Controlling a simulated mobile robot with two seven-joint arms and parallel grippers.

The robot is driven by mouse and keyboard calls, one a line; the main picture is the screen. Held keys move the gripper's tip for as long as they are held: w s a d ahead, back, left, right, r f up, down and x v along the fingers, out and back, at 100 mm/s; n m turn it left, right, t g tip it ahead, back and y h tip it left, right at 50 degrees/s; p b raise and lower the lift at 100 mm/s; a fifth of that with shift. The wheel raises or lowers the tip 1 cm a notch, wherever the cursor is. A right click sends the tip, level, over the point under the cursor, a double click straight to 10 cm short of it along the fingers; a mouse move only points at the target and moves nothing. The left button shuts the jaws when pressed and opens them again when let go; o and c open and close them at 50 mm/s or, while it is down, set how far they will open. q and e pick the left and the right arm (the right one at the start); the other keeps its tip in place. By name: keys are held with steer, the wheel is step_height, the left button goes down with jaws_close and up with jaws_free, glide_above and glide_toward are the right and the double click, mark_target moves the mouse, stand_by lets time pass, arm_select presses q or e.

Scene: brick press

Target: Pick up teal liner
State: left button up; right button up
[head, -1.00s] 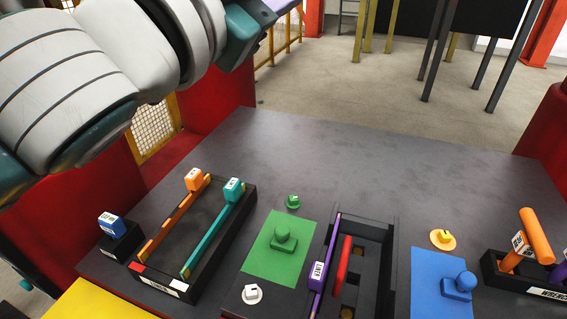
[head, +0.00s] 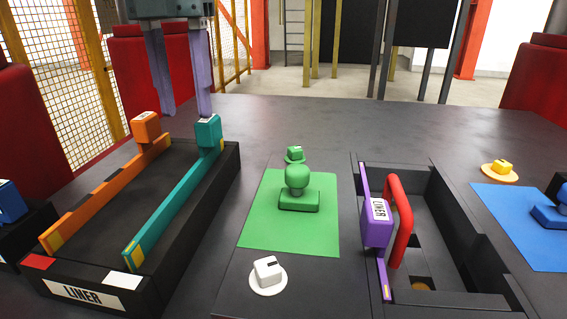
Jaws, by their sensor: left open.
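The teal liner (head: 174,205) is a long thin bar with a teal block handle at its far end. It lies along the right side of the black tray labelled LINER (head: 190,245), at the left of the head view. An orange liner (head: 100,198) lies along the tray's left side. My left gripper (head: 183,108) hangs at the top left, with two purple fingers pointing down. It is open and empty, above and beyond the far end of the tray, close to the teal handle in the picture. My right gripper is not in view.
A green mat (head: 260,235) with a green knobbed block (head: 298,190) lies right of the tray. A black mould (head: 450,230) holds a purple liner (head: 376,220) and a red handle (head: 400,220). A blue mat (head: 515,225) lies at right. The far tabletop is clear.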

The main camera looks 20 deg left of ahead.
mark_target(194, 168)
arm_select(q)
step_height(194, 168, down, 3)
steer(key=shift+s+f+p, duration=0.1)
steer(key=shift+f+p, duration=0.1)
steer(key=shift+p, duration=0.1)
steer(key=f, duration=0.3)
steer(key=f+p, duration=0.1)
steer(key=shift+a+f, duration=0.2)
steer(key=shift+a, duration=0.05)
steer(key=shift+f, duration=0.55)
jaws_close()
steer(key=shift+r, duration=0.1)
stand_by(0.4)
